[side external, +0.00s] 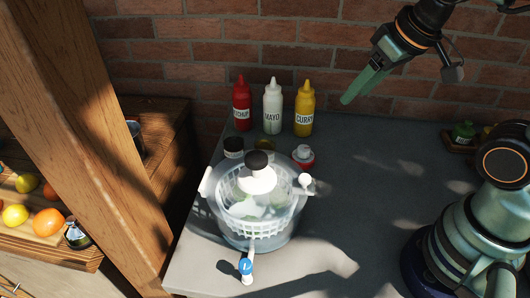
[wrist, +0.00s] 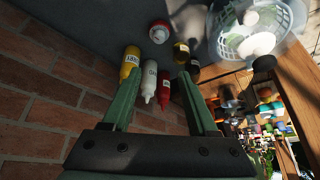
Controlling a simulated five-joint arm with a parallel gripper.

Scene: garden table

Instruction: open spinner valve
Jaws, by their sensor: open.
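The salad spinner (side external: 228,226) stands on the grey table, a clear bowl with a white basket inside and a black knob (side external: 258,160) on top. A small valve with a blue round mark (side external: 246,266) sticks out low at its front. The spinner also shows at the upper right of the wrist view (wrist: 283,40), where the valve cannot be made out. My gripper (side external: 350,98) is raised at the upper right, behind and well away from the spinner. Its two green fingers stand apart and empty in the wrist view (wrist: 162,80).
Ketchup (side external: 242,103), mayo (side external: 272,107) and curry (side external: 305,109) bottles stand behind the spinner by the brick wall. A red jar with a white top (side external: 304,156) and a dark-lidded jar (side external: 233,148) stand close to it. A wooden post (side external: 90,130) rises at the left. The table's right middle is clear.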

